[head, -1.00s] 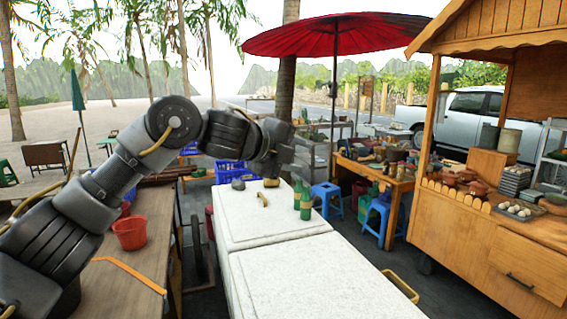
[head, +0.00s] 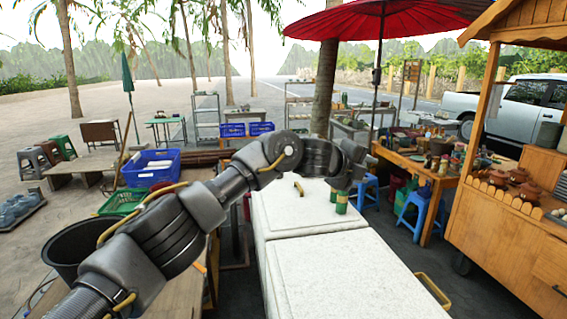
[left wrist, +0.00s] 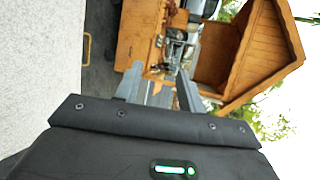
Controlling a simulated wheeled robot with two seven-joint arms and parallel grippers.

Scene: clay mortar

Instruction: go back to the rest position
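My left arm reaches in from the lower left of the head view. My right gripper is in neither view.
A wooden food cart (head: 505,225) with a roof stands at the right. Beyond the counter are a wooden work table (head: 440,183) and blue stools (head: 413,208). A small yellowish stick (head: 299,188) lies on the counter. A black bucket (head: 75,245) is at lower left.

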